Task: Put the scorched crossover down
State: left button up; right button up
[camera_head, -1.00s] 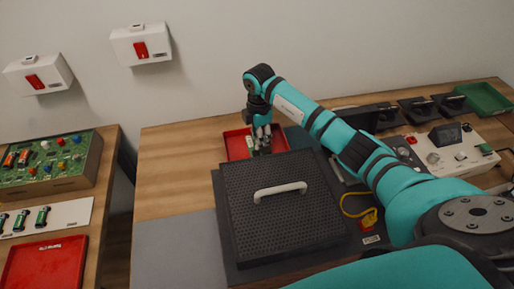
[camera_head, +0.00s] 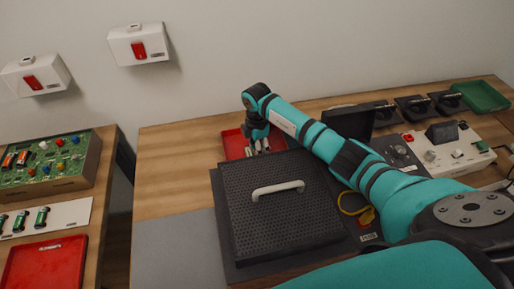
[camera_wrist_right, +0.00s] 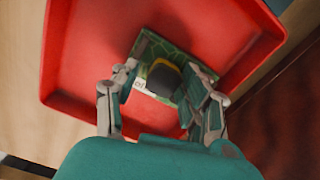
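The scorched crossover shows in the right wrist view as a small green board with a black and yellow block (camera_wrist_right: 163,80) on it. It is over the red tray (camera_wrist_right: 85,60), at an angle to the tray's sides. My right gripper (camera_wrist_right: 160,78) has one finger on each side of the block, close to the board. I cannot tell whether the fingers press on it or stand apart, or whether the board rests on the tray floor. In the head view my right gripper (camera_head: 258,146) is low over the red tray (camera_head: 233,143). My left gripper is out of view.
A dark perforated box with a white handle (camera_head: 278,190) stands just in front of the tray. A white control panel (camera_head: 452,152), black holders (camera_head: 412,107) and a green tray (camera_head: 482,96) are at the right. The wooden bench left of the red tray (camera_head: 175,170) is clear.

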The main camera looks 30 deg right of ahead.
jog(key=shift+o, duration=0.4)
jog(key=shift+r, duration=0.4)
notch_tip(320, 180, up, 12)
jog(key=shift+f+b, duration=0.2)
jog(key=shift+b, duration=0.25)
